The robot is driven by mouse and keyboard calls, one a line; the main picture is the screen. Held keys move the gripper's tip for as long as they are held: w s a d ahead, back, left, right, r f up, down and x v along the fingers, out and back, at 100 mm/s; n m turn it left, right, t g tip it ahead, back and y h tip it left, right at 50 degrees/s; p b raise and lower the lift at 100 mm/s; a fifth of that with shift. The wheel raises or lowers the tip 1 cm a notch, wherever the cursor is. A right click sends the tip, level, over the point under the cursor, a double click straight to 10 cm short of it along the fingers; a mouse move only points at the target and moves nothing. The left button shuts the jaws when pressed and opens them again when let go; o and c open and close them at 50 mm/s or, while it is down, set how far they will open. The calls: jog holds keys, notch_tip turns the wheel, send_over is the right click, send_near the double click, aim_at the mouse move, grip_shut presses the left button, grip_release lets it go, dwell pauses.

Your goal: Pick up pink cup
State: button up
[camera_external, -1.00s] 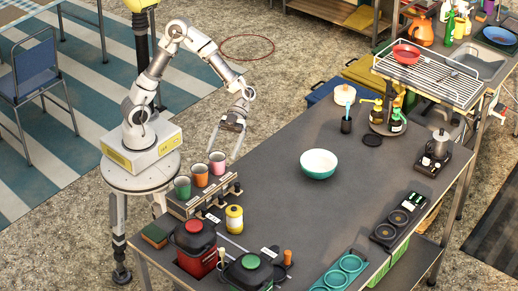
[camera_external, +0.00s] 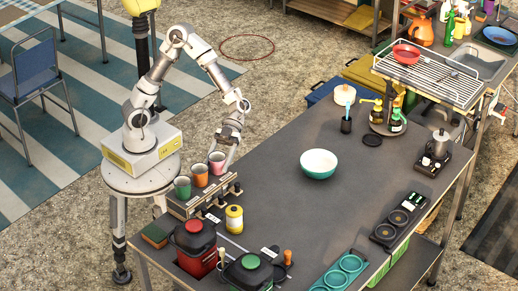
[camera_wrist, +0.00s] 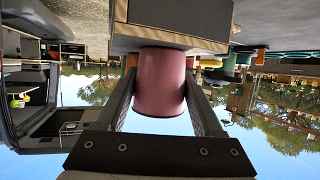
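The pink cup (camera_external: 217,163) stands upright at the far right end of a row of three cups on a small rack (camera_external: 178,208) at the left end of the counter. My gripper (camera_external: 226,147) is just beside and above it in the external view. In the wrist view, which looks upside down, the pink cup (camera_wrist: 160,82) lies between the two fingers of my gripper (camera_wrist: 160,85). The fingers are spread on either side of it and do not appear closed on it. Whether one fingertip touches the cup is hard to tell.
An orange cup (camera_external: 200,175) and a green cup (camera_external: 182,188) stand close beside on the same rack. A yellow canister (camera_external: 234,218), a red pot (camera_external: 196,243) and a green-lidded pot (camera_external: 249,271) are near. A white-and-teal bowl (camera_external: 319,164) sits mid-counter, with clear room around it.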

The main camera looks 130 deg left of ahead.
jog(key=c, duration=0.7)
jog(key=shift+o, duration=0.2)
jog(key=shift+r, duration=0.1)
